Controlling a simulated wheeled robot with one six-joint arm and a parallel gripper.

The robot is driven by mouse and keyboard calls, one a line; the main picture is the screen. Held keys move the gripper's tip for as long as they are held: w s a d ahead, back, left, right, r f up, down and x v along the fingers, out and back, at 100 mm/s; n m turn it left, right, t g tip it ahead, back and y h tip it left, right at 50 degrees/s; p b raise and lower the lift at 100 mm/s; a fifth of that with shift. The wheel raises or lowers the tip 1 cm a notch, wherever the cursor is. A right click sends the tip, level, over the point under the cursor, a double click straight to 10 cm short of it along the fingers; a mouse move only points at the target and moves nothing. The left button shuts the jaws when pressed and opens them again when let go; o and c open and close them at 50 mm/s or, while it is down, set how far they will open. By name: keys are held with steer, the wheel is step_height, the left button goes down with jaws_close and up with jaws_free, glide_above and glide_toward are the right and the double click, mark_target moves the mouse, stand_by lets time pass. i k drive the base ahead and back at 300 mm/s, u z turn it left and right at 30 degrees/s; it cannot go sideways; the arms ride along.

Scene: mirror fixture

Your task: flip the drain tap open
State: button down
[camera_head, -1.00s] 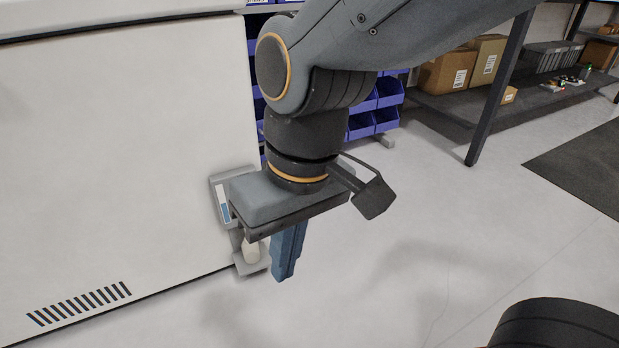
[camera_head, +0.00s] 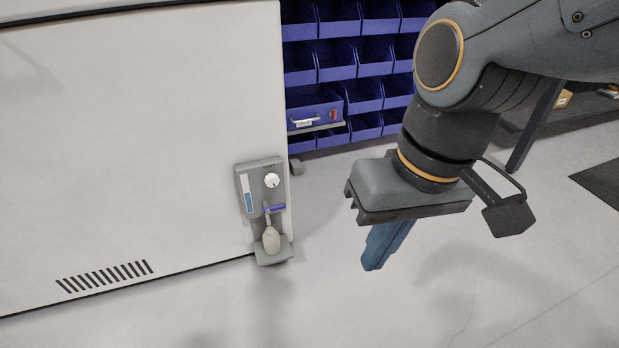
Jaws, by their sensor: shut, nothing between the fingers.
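The drain fixture is a grey panel (camera_head: 250,180) on the right edge of the white cabinet's front. It carries a white round dial (camera_head: 271,180), a blue-and-white level strip, and a small tap with a blue lever (camera_head: 275,208). The lever lies roughly level, pointing right. A pale rounded vessel (camera_head: 271,240) sits below the tap on a grey ledge. My gripper (camera_head: 374,266) hangs to the right of the fixture, clear of it, with its blue fingers pointing down and together. Nothing shows between them.
The white cabinet (camera_head: 130,130) fills the left, with a vent low on its front. Blue bins (camera_head: 335,60) stand behind, with a blue box (camera_head: 314,108) on a shelf among them. Open floor (camera_head: 330,310) lies between the fixture and my gripper and in front.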

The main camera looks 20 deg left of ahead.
mark_target(267, 210)
steer(key=k, duration=1.25)
steer(key=u, duration=1.75)
steer(key=i, duration=0.5)
